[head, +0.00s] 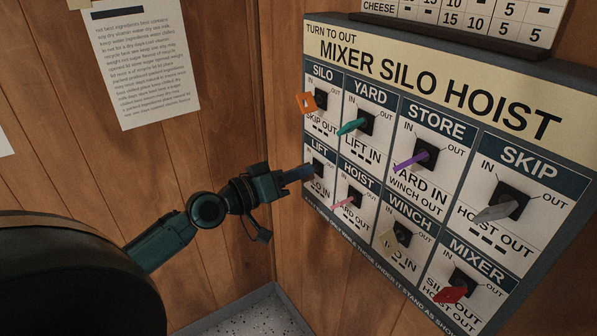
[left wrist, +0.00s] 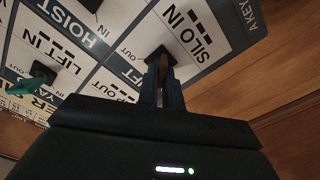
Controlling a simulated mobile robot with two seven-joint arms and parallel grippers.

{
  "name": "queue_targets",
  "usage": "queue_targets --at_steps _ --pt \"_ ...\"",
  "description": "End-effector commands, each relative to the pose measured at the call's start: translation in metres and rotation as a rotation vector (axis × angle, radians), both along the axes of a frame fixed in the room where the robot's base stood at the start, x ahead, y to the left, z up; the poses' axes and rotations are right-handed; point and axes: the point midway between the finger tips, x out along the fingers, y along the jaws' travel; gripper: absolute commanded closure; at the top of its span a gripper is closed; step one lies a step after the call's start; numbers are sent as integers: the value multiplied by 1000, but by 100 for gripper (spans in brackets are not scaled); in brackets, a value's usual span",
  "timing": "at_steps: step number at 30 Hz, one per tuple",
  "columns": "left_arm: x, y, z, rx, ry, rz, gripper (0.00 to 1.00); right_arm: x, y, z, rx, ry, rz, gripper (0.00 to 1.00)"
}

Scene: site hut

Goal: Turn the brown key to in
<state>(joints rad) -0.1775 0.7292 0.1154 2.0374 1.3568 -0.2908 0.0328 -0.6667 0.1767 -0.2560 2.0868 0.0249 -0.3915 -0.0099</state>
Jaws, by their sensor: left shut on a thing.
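The key board (head: 435,50), headed MIXER SILO HOIST, has several labelled key switches. My left gripper (head: 308,172) is at the LIFT switch in the lower left of the board, its fingers pointing right into it. In the left wrist view its fingers (left wrist: 164,88) are shut on the brown key (left wrist: 164,68), which shows as a narrow strip between them, in front of the dark lock. The label SILO IN stands beside it. In the head view the gripper hides the key, and I cannot tell which way it is turned. My right gripper is not in view.
Neighbouring keys stick out close by: orange (head: 306,103) on SILO above, pink (head: 343,203) on HOIST to the right, teal (head: 352,126) on YARD. Purple, grey, beige and red keys are farther right. A wooden wall and paper notice (head: 145,60) lie left.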

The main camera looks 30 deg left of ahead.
Motion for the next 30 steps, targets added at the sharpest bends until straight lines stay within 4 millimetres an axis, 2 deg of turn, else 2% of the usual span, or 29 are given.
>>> queue_targets --at_steps 9,23,24,30 --pt "0 1 0 -90 36 1 100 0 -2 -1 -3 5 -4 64" --pt "0 1 0 -103 42 1 100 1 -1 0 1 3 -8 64" --pt "0 1 0 -103 41 1 91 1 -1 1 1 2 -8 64" --pt "0 1 0 -101 41 1 75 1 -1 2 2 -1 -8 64"
